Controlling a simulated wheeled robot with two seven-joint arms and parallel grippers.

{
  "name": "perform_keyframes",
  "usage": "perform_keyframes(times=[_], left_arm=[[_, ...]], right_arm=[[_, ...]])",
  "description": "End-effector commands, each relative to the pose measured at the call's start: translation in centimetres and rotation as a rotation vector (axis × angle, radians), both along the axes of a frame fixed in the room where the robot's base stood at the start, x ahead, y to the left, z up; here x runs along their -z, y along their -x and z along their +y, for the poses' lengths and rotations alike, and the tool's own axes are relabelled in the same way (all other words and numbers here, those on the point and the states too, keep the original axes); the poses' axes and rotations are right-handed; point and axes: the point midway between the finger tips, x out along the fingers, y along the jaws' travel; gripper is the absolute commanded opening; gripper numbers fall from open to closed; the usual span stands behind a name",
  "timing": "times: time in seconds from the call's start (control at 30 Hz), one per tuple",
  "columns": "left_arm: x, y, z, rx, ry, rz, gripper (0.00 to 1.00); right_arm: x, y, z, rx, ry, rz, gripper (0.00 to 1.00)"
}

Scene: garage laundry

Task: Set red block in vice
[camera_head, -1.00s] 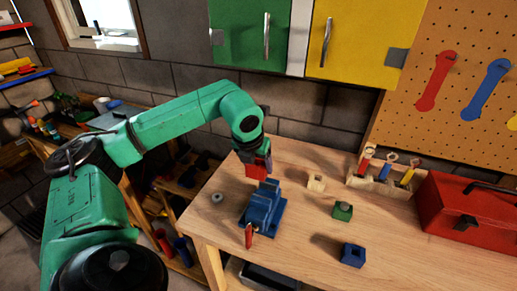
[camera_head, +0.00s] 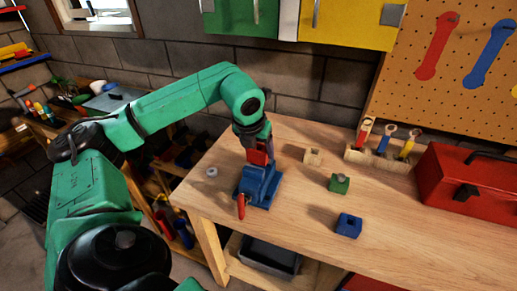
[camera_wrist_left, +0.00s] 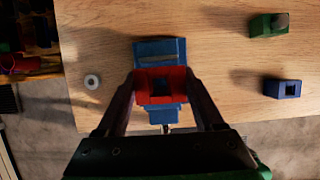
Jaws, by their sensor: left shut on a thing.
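The red block (camera_wrist_left: 161,85) is between the fingers of my left gripper (camera_wrist_left: 160,92) in the left wrist view. It also shows in the head view (camera_head: 259,157), partly hidden by the gripper. The blue vice (camera_head: 258,186) stands near the front left of the wooden bench, its red handle (camera_head: 241,206) toward the front. The block is over the vice, and blue jaw parts (camera_wrist_left: 160,50) show on both sides of it in the wrist view. I cannot tell whether the block touches the vice. My right gripper is not in view.
On the bench (camera_head: 300,221) are a wooden block (camera_head: 313,157), a green block (camera_head: 339,184), a blue block (camera_head: 348,225) and a grey ring (camera_head: 212,172). A tool rack (camera_head: 378,158) and red toolbox (camera_head: 465,180) stand at the right.

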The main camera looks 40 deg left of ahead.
Motion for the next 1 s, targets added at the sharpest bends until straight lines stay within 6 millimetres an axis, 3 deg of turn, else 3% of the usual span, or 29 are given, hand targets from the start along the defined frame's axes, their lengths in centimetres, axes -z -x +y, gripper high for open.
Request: perform_keyframes(times=[0.43, 0.83, 0.87, 0.93, 1.0], left_arm=[[4.3, 0.0, 0.0, 0.000, 0.000, 0.000, 0.14], [4.8, 0.0, 0.0, 0.000, 0.000, 0.000, 0.14], [4.8, 0.0, 0.0, 0.000, 0.000, 0.000, 0.73], [4.8, 0.0, 0.0, 0.000, 0.000, 0.000, 1.00], [4.8, 0.0, 0.0, 0.000, 0.000, 0.000, 1.00]], right_arm=[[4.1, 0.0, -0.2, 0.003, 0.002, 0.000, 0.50], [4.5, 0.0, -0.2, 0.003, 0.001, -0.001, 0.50], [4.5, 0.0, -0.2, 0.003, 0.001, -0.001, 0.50], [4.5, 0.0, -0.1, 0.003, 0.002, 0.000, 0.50], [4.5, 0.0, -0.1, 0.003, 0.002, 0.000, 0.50]])
